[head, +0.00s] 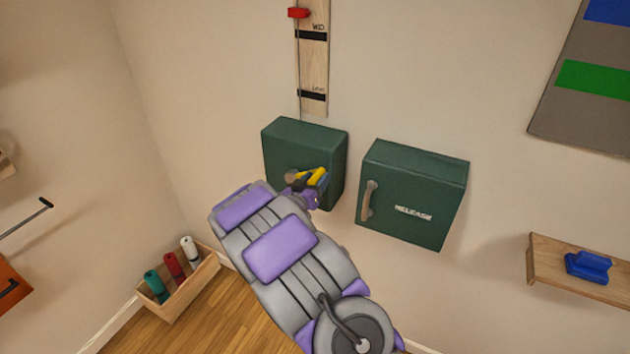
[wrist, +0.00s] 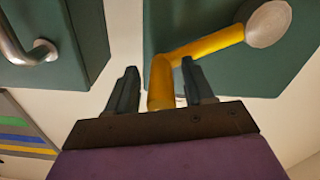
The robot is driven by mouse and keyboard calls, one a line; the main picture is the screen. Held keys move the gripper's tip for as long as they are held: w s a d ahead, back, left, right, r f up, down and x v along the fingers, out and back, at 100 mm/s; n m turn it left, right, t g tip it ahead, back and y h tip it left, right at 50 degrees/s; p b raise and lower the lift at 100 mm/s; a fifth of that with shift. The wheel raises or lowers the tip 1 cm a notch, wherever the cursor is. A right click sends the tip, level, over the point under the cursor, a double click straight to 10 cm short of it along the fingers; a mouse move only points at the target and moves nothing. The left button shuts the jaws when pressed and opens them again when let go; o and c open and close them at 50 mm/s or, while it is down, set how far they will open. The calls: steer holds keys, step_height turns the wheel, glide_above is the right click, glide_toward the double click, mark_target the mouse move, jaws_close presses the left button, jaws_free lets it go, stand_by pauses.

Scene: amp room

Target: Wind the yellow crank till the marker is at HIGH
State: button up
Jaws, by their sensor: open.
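The yellow crank (head: 316,175) is on the front of the left green box (head: 290,140). In the wrist view the crank (wrist: 205,46) runs from a pale round hub (wrist: 268,23) to a grip end. My gripper (wrist: 160,88) is open, with one finger on each side of that end. I cannot tell whether either finger touches it. In the head view my gripper (head: 310,187) partly covers the crank. The red marker (head: 298,13) is on the wooden scale (head: 315,62) above the box, just above the MID label. A lower label looks like LOW. HIGH is not in view.
A second green box (head: 418,190) marked RELEASE, with a metal handle (head: 369,200), hangs just to the right. A wooden shelf (head: 585,275) with a blue object is at the far right. A wooden bin (head: 185,295) with several rolls stands at lower left.

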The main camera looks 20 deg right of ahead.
steer(key=shift+a, duration=0.2)
steer(key=shift+a, duration=0.2)
steer(key=shift+c, duration=1.1)
steer(key=shift+d, duration=0.15)
jaws_close()
